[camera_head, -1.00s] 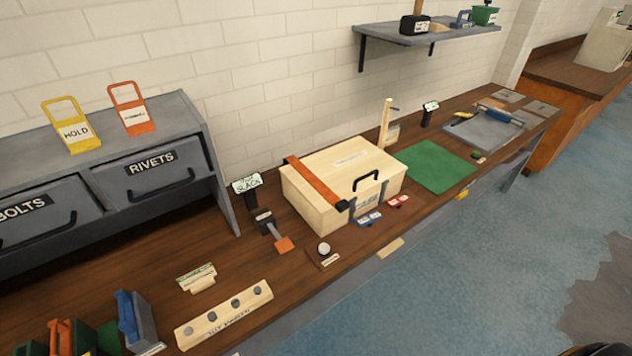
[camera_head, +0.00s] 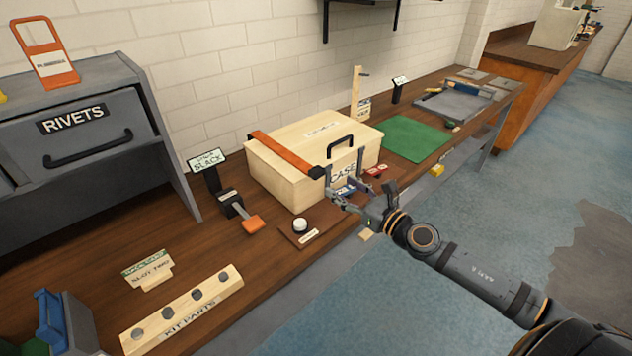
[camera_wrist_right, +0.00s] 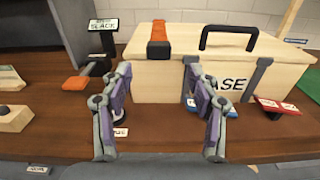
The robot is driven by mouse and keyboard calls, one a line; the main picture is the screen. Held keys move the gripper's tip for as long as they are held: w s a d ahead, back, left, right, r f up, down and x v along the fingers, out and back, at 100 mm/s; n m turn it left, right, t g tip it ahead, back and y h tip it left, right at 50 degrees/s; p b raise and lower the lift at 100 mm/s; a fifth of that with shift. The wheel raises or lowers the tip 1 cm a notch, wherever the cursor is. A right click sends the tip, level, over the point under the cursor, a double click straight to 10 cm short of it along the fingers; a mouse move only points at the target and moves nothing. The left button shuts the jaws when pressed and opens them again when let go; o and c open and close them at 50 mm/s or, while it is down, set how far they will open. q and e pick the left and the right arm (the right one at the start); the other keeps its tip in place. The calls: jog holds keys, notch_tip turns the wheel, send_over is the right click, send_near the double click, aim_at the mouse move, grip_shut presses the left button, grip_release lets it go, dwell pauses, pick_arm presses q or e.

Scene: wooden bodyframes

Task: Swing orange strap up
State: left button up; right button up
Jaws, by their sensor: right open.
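An orange strap (camera_head: 283,150) lies across the lid of a pale wooden case (camera_head: 276,181), its black end hanging at the front edge. In the right wrist view the strap (camera_wrist_right: 159,33) runs over the lid of the case (camera_wrist_right: 160,83) toward me. My right gripper (camera_head: 345,196) is in front of the case's front face, low by the "CASE" lettering. In the right wrist view it (camera_wrist_right: 160,80) is open and empty, with the strap's hanging end ahead between its fingers, not touching. My left gripper is not in view.
A "SLACK" sign (camera_head: 208,160) and an orange-ended lever (camera_head: 250,222) stand left of the case. A white knob (camera_head: 299,225) sits on a small board in front. A green mat (camera_head: 415,139) lies to the right. A "KIT PARTS" block (camera_head: 183,312) is at front left.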

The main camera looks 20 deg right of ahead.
aim_at(320, 172)
jog(key=p+x, duration=0.6)
jog(key=x, duration=0.4)
jog(key=shift+w+a+r, duration=0.1)
jog(key=shift+w+a, duration=0.05)
jog(key=shift+w, duration=0.05)
jog(key=shift+c, duration=0.5)
grip_shut()
